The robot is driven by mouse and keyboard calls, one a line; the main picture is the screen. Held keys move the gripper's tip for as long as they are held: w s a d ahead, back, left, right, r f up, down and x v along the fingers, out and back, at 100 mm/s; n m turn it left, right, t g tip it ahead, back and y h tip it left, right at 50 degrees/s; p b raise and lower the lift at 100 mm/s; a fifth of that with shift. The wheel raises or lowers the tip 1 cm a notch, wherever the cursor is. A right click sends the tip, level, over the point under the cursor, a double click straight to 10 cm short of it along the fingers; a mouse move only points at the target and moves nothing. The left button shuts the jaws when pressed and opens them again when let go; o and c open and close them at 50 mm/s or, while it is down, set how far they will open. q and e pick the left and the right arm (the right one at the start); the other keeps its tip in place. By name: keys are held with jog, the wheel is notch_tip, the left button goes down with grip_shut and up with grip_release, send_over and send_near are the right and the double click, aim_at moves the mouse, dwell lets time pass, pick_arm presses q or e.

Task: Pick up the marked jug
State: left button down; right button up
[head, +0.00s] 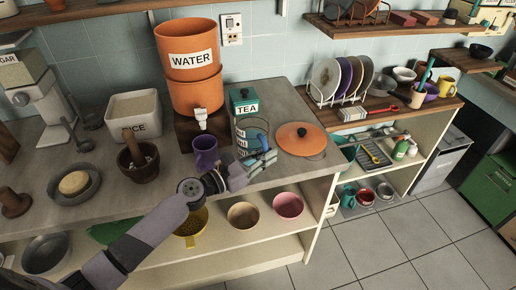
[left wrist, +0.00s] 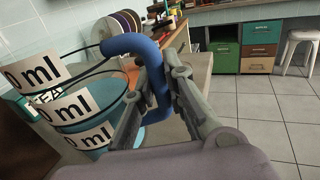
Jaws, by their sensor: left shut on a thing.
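The marked jug (head: 242,137) is a see-through jug with several white "ml" labels and a blue handle. It is upright near the front of the counter, below the tea tin; I cannot tell whether its base touches the counter. In the left wrist view the jug (left wrist: 85,112) fills the left side, its blue handle (left wrist: 133,46) reaching right. My left gripper (head: 262,160) is at the handle side of the jug. In the wrist view its fingers lie on both sides of the handle, shut on it. My right gripper is not in view.
A purple mug (head: 205,153) stands close left of the jug. An orange lid (head: 300,138) lies to the right. The orange water dispenser (head: 190,60) and the green tea tin (head: 243,101) stand behind. Bowls (head: 243,215) sit on the shelf below.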

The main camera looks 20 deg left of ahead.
pick_arm(q)
jog(key=shift+r, duration=0.25)
